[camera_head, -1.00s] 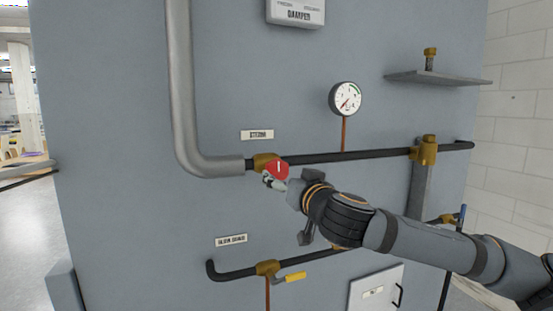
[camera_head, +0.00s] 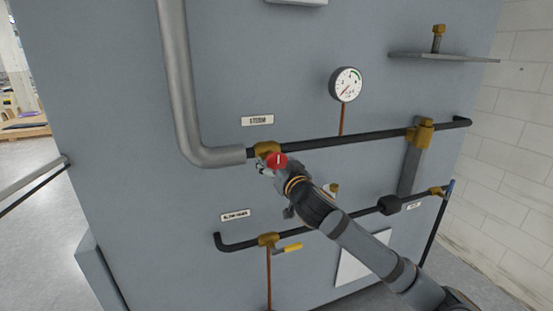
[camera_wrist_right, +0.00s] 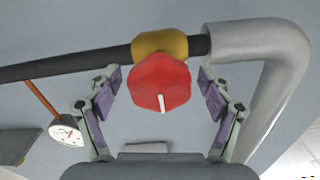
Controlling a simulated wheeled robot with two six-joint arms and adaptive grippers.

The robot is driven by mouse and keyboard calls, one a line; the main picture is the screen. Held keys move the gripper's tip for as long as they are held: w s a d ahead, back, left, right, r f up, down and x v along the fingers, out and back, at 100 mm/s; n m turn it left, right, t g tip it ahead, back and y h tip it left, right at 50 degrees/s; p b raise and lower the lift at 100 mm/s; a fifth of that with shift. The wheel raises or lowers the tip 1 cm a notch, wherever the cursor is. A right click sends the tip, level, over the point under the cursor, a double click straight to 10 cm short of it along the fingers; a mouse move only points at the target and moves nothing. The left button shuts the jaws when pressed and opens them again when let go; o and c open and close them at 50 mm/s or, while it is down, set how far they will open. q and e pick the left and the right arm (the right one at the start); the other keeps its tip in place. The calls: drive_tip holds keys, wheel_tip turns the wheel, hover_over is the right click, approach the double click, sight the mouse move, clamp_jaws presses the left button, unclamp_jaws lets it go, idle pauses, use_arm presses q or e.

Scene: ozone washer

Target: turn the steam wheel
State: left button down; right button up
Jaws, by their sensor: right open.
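The red steam wheel (camera_head: 277,161) sits on a brass valve (camera_head: 266,148) in the dark pipe, below the "STEAM" label (camera_head: 257,120). In the right wrist view the wheel (camera_wrist_right: 160,84) is a red faceted knob with a white mark that points down. My right gripper (camera_head: 268,166) is at the wheel, and its arm comes in from the lower right. In the right wrist view its open fingers (camera_wrist_right: 158,90) stand on either side of the wheel, with a gap at each side. My left gripper is not in view.
A thick grey pipe (camera_head: 177,85) bends into the valve from the left. A gauge (camera_head: 345,85) stands above the pipe. A lower pipe has a valve with a yellow handle (camera_head: 288,248). A shelf (camera_head: 440,57) juts out at the upper right.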

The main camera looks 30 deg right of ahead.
drive_tip(key=shift+c, duration=0.4)
drive_tip(key=c, duration=1.1)
drive_tip(key=shift+n, duration=0.3)
